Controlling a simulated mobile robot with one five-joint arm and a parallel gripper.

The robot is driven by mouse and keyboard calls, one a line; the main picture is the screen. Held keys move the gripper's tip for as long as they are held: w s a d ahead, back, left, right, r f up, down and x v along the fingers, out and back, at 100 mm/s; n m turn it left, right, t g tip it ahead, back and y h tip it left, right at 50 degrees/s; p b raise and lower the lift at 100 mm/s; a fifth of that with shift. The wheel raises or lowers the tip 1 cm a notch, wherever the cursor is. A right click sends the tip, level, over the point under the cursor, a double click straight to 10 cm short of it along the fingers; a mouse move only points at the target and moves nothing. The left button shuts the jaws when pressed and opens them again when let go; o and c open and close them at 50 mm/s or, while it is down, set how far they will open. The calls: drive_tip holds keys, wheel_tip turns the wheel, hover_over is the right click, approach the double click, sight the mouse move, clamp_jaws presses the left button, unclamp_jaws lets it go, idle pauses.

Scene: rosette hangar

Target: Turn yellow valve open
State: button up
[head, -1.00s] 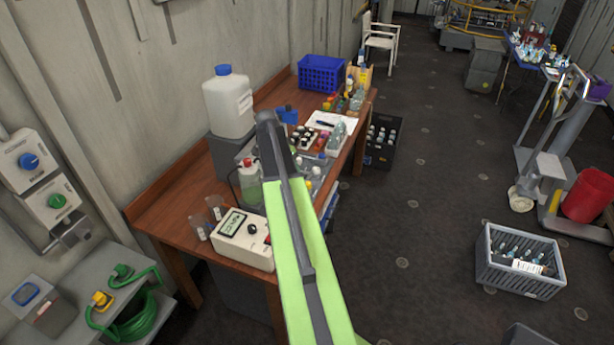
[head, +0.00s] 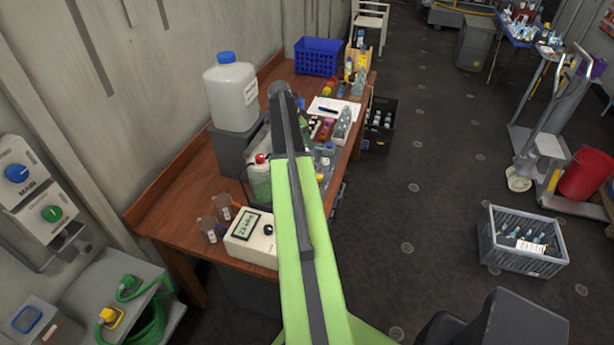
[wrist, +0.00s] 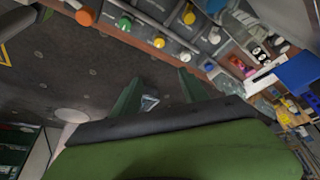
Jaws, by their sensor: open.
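In the head view, a yellow valve-like fitting (head: 108,315) sits on a grey stand at the lower left, close to a green hose. I cannot tell which yellow part is the valve. My gripper (wrist: 158,92) is open in the wrist view, its two dark green fingers apart and away from these knobs. Whether anything lies between the fingers is unclear. In the head view my arm reaches over the bench and the gripper is hidden.
The wooden bench (head: 175,215) holds a white jug (head: 231,97), a meter (head: 250,239), small bottles and a blue basket (head: 318,56). A wall box with blue and green knobs (head: 30,190) is at left. A grey crate (head: 522,240) stands on open floor at right.

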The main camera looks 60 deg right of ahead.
sight(319, 176)
wheel_tip(319, 176, down, 6)
drive_tip(key=b, duration=0.5)
drive_tip(key=shift+w+r, duration=0.1)
drive_tip(key=shift+w, duration=0.05)
drive_tip(key=b+x, duration=1.5)
drive_tip(key=x, duration=0.1)
drive_tip(key=shift+w+f, duration=0.1)
drive_tip(key=shift+f, duration=0.35)
drive_tip(key=shift+d+f+b, duration=0.2)
drive_tip(key=shift+f+b, duration=0.15)
drive_tip(key=shift+b, duration=0.2)
drive_tip(key=shift+r, duration=0.1)
clamp_jaws()
